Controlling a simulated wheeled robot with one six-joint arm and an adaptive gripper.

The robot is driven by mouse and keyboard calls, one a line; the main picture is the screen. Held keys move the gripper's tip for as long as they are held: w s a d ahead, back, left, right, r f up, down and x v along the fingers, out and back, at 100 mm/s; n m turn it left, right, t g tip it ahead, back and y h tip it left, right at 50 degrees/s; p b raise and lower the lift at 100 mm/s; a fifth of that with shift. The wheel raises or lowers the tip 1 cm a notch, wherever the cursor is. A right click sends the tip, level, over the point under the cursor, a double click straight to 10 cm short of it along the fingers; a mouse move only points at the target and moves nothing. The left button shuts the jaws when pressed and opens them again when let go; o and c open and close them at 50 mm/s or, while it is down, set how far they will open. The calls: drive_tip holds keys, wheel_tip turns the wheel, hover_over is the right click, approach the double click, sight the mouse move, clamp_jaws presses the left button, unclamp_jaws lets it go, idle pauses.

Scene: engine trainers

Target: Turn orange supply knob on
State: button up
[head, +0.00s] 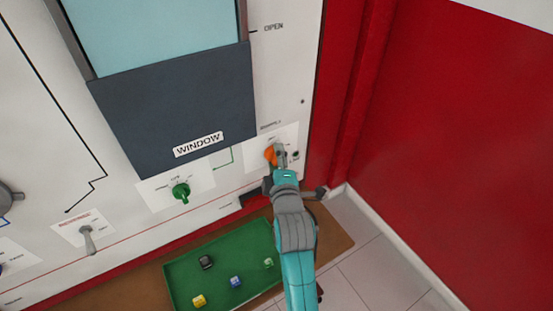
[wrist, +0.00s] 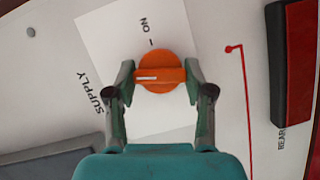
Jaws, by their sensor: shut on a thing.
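The orange supply knob (head: 269,154) is on a white plate at the right side of the panel. In the wrist view the knob (wrist: 160,62) is round with a raised bar across it. The bar lies nearly level in that picture, with a white mark on its left half. The ON label (wrist: 145,25) and a short tick are above the knob there, and the white mark does not point at them. My gripper (wrist: 159,76) is shut on the knob, one finger at each end of the bar. In the head view my gripper (head: 278,155) partly covers the knob.
A green knob (head: 181,191) is to the left on the panel, below the dark WINDOW cover (head: 180,110). A grey toggle lever (head: 88,240) is further left. A green tray (head: 185,270) with several small blocks lies below. A red wall (head: 450,130) stands at right.

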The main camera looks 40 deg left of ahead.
drive_tip(key=shift+w+d+r+m+g, duration=0.1)
drive_tip(key=shift+m+g, duration=1.5)
drive_tip(key=shift+m, duration=1.05)
drive_tip(key=shift+w+d+r+m+g, duration=0.1)
drive_tip(key=shift+m+g, duration=1.5)
drive_tip(key=shift+m, duration=1.05)
drive_tip(key=shift+a, duration=0.1)
drive_tip(key=o, duration=1.2)
drive_tip(key=shift+c, duration=0.2)
drive_tip(key=shift+y, duration=0.3)
